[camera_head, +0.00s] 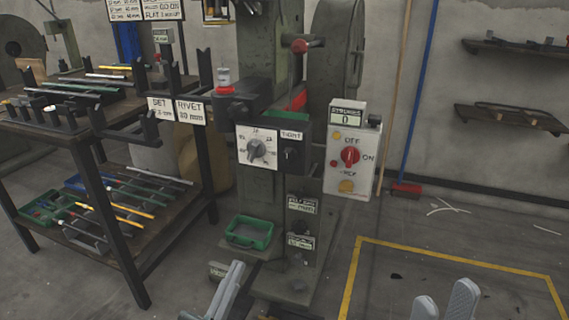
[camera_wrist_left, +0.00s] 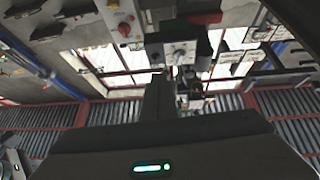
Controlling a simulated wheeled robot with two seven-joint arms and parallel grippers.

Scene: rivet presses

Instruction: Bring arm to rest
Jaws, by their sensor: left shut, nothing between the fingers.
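My left gripper (camera_head: 228,291) is low in the head view, in front of the press base, with its grey fingers close together, shut and empty. It touches nothing that I can make out. My right gripper (camera_head: 446,302) shows at the bottom edge, right of centre, with two grey fingertips apart and nothing between them. Its lower part is cut off by the frame. The left wrist view shows the press dial panel (camera_wrist_left: 180,53) in the distance, above a dark body with a green light.
The green rivet press (camera_head: 260,190) stands at centre, with a control box (camera_head: 347,150) showing 0 and a green tray (camera_head: 249,232) low in front. A dark rack table (camera_head: 120,225) with rods stands left.

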